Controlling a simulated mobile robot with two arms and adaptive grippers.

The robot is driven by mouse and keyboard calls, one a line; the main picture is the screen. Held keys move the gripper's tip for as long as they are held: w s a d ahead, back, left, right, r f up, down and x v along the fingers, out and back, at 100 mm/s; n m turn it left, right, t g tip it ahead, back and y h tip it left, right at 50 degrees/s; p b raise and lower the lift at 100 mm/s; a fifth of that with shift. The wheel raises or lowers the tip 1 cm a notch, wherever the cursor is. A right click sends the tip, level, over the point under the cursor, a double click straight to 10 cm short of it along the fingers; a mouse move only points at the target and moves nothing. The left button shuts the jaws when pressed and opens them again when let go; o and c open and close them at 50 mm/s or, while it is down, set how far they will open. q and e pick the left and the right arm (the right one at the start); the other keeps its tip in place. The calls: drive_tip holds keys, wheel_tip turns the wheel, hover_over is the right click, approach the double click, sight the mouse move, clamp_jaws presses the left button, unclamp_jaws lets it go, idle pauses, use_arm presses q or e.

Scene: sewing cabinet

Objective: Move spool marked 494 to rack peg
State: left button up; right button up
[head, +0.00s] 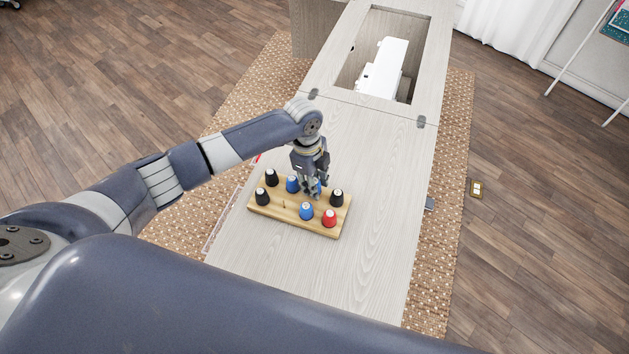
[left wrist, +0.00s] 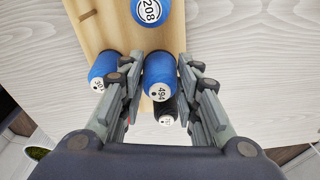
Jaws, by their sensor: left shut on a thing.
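The spool marked 494 (left wrist: 160,76) is blue with a white label and sits between the fingers of my left gripper (left wrist: 160,98) in the left wrist view. In the head view my left gripper (head: 314,191) points down over the far side of the wooden rack (head: 265,213), shut on this spool, which is mostly hidden by the fingers. I cannot tell whether the spool is clear of its peg. A bare peg (head: 284,203) shows near the rack's middle, in the front row. My right gripper is not in view.
Other spools stand on the rack: black ones (head: 262,197), blue ones (head: 306,211) and a red one (head: 329,218). A blue spool (left wrist: 103,70) stands close beside my fingers. The cabinet top (head: 365,265) is clear around the rack. A white sewing machine (head: 385,68) sits in the far opening.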

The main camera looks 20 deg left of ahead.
use_arm(q)
drive_tip(key=shift+f, duration=0.15)
drive_tip(key=o, duration=0.9)
wheel_tip(320, 180, up, 12)
drive_tip(key=a, duration=0.1)
drive_tip(key=shift+w+a, duration=0.15)
drive_tip(key=shift+a, duration=0.1)
drive_tip(key=shift+f, duration=0.1)
